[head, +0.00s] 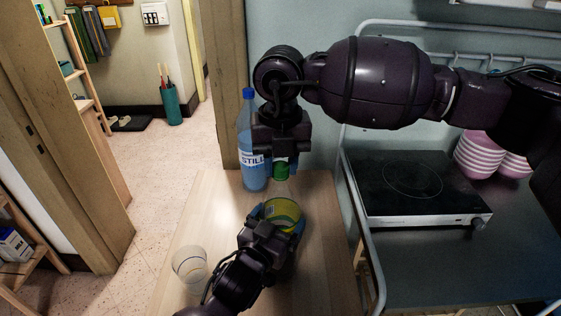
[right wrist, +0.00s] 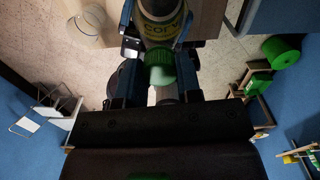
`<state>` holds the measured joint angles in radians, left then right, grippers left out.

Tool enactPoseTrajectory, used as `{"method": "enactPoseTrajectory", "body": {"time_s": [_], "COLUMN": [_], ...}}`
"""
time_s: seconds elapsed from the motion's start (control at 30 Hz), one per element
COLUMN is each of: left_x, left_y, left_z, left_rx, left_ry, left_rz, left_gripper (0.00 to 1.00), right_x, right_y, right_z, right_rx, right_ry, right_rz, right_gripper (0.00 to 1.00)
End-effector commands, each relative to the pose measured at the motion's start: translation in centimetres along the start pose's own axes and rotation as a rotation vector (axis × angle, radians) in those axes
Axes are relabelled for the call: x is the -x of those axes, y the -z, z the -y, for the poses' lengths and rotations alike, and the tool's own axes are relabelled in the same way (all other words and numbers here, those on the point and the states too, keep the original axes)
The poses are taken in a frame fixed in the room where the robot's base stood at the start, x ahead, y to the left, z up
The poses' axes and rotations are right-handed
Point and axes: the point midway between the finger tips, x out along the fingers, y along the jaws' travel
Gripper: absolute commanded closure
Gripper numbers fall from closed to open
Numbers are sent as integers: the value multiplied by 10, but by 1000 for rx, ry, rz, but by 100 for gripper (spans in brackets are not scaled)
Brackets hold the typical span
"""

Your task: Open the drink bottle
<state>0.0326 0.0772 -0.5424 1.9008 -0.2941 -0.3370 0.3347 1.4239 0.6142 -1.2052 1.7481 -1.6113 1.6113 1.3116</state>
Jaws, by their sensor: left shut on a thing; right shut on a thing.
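The drink bottle (head: 284,213), with a yellow-green label, is at the middle of the wooden table. My left gripper (head: 279,222) is shut around its body from the near side. The green cap (head: 281,171) is above it, between the fingers of my right gripper (head: 281,160), which is shut on it from above. In the right wrist view the green cap (right wrist: 160,71) sits between the fingers (right wrist: 160,88), with the yellow-labelled bottle (right wrist: 164,30) just beyond. I cannot tell whether the cap still touches the bottle neck.
A tall blue water bottle (head: 252,150) stands just left of my right gripper. A clear glass (head: 189,265) stands at the table's left front. A hot plate (head: 412,183) and pink striped bowls (head: 478,155) are at the right. The table's right front (head: 325,260) is bare.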

Motion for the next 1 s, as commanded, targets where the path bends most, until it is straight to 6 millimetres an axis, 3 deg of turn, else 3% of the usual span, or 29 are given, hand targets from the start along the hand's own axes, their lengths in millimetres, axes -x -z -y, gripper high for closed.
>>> {"method": "enactPoseTrajectory", "body": {"time_s": [1.0], "left_x": [0], "left_y": [0], "left_z": [-1], "left_rx": [-3], "left_ry": [-1], "left_rz": [1], "left_gripper": [76], "right_x": [1], "right_y": [1], "right_z": [0], "right_rx": [1499], "right_ry": [-4], "right_rz": [5], "right_gripper": [96]}}
